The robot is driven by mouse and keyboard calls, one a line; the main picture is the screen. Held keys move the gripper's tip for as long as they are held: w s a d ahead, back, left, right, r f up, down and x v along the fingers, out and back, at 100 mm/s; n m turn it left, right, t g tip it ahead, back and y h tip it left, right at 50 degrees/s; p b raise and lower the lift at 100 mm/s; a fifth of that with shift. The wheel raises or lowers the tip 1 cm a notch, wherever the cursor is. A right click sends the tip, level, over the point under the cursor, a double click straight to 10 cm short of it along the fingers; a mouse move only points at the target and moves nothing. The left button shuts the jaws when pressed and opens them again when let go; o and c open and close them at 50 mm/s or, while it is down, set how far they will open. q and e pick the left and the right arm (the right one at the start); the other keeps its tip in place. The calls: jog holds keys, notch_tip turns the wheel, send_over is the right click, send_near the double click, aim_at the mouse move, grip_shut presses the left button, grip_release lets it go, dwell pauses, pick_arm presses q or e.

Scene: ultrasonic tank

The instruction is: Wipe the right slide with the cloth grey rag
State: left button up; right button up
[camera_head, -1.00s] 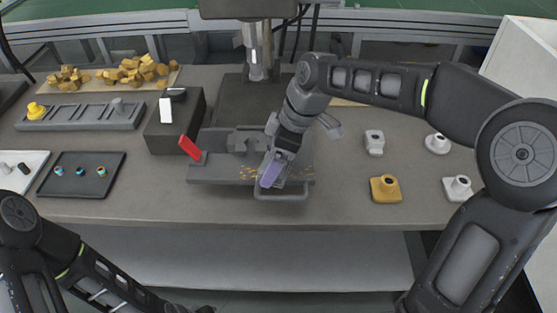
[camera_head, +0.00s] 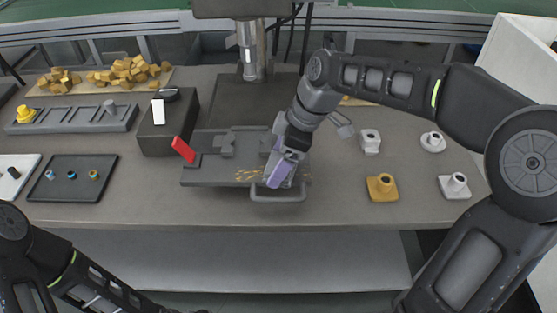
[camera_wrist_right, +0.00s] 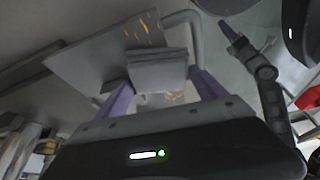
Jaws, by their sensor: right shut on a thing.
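My right gripper (camera_head: 276,178), with purple fingers, is low over the right part of the grey slide plate (camera_head: 215,174). In the right wrist view a grey block-like piece, which I take to be the grey rag (camera_wrist_right: 158,72), sits between its fingers; the gripper is shut on it. The rag is hardly visible in the head view. Golden chips (camera_head: 248,176) lie on the plate just left of the gripper, and some show in the wrist view (camera_wrist_right: 143,32). The left gripper seems to show in the wrist view (camera_wrist_right: 232,32); its opening is unclear.
A loop handle (camera_head: 277,198) projects at the plate's front. A red lever (camera_head: 183,149) rises at its left, beside a dark box (camera_head: 168,135). A spindle (camera_head: 248,55) hangs behind. A yellow block (camera_head: 382,188) and several pale ones stand right. A dark tray (camera_head: 72,178) lies left.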

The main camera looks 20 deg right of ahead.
aim_at(295, 167)
jog(key=shift+s+d+r, duration=0.15)
jog(key=shift+d+r, duration=0.15)
jog(key=shift+r, duration=0.35)
jog(key=shift+s+d+b, duration=0.2)
jog(key=shift+s+d, duration=0.1)
jog(key=shift+d, duration=0.4)
jog(key=shift+s+d+b, duration=0.15)
jog(key=shift+s+d, duration=0.1)
jog(key=shift+d, duration=0.4)
jog(key=shift+s+d+f, duration=0.1)
jog(key=shift+s+d, duration=0.1)
jog(key=shift+d, duration=0.25)
jog(key=shift+d, duration=0.15)
jog(key=shift+s+d+f+b, duration=0.1)
jog(key=shift+s+d+b, duration=0.15)
jog(key=shift+d, duration=0.6)
jog(key=shift+s+d+f+b, duration=0.1)
jog(key=shift+s+d, duration=0.25)
jog(key=shift+d, duration=0.45)
jog(key=shift+c, duration=0.2)
jog(key=shift+r+p, duration=2.05)
jog(key=shift+r, duration=0.95)
